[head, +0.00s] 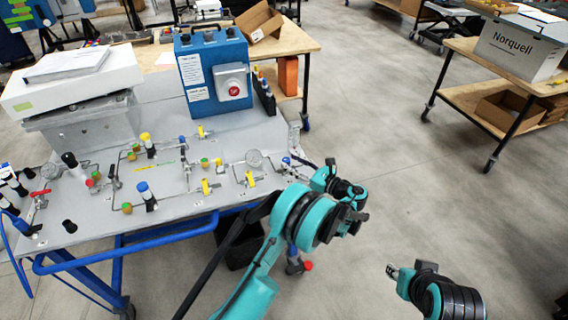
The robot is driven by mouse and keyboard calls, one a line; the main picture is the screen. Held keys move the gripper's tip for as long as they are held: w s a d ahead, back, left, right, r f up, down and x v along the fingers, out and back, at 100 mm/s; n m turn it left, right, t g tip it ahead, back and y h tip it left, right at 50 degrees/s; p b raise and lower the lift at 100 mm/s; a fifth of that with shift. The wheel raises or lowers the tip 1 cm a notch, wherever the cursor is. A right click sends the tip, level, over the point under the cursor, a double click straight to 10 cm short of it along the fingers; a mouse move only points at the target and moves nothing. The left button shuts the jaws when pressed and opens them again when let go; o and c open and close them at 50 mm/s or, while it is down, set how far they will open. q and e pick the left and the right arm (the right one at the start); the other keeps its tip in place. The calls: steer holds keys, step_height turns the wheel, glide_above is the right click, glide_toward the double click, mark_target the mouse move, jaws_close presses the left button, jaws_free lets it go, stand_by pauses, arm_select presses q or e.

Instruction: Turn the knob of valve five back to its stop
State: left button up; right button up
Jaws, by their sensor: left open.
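Several valves with coloured knobs stand on the grey panel (95,222). They include a yellow-topped knob (146,138), a blue-topped knob (143,188), a black knob (69,159) and a small blue knob (286,161) at the panel's right edge. Their numbers are too small to read, so I cannot tell which is valve five. My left gripper (298,166) is open at the right edge of the panel, close to the small blue knob; I cannot tell whether they touch. My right gripper (393,270) is low at the right, over the floor, away from the panel; its jaw state is unclear.
A blue box with a red button (214,70) and a white device (75,80) stand at the back. A Norquell box (515,52) is on a far table.

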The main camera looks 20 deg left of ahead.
arm_select(q)
steer(key=shift+d+f, duration=0.15)
steer(key=shift+f, duration=0.1)
steer(key=b+x, duration=0.2)
steer(key=x, duration=0.4)
steer(key=shift+w+a, duration=0.1)
steer(key=shift+a, duration=0.2)
steer(key=shift+w+a, duration=0.25)
steer(key=shift+a, duration=0.2)
jaws_close()
